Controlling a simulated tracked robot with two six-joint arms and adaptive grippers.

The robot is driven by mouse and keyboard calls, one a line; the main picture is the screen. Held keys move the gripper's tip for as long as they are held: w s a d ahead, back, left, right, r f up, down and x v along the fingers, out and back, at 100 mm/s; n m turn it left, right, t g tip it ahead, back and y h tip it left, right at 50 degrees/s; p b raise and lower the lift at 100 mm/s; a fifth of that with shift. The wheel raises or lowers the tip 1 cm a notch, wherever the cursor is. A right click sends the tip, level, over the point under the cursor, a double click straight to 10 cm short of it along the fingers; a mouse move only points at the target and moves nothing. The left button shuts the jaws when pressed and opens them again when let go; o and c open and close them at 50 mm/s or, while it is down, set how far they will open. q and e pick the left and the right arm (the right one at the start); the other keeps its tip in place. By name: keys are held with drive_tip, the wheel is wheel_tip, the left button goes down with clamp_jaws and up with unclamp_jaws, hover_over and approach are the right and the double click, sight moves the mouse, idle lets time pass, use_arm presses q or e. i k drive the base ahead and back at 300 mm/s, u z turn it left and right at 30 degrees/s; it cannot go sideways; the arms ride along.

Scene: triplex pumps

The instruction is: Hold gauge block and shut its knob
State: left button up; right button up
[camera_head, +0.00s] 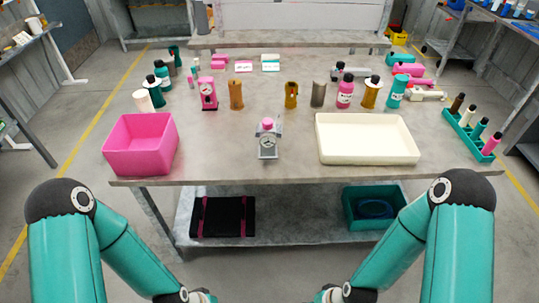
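The gauge block (268,143) is a small grey block with a round white dial on its front. It stands upright near the front middle of the table, with nothing touching it. Its knob (267,123) is pink and sits on top; whether it is open or shut is too small to tell. My two teal arms come in from the lower left and lower right and bend down toward the bottom edge. Both grippers are out of the picture below; only wrist parts show at the bottom edge, well short of the table.
A pink bin (141,158) stands left of the block and a cream tray (368,156) right of it. Several bottles and cylinders line the table behind, with a pink gauge unit (208,94). A teal rack (465,131) sits at the right edge. The tabletop (225,160) around the block is clear.

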sight(267, 123)
drive_tip(key=z, duration=0.15)
drive_tip(key=i, duration=1)
drive_tip(key=u, duration=0.15)
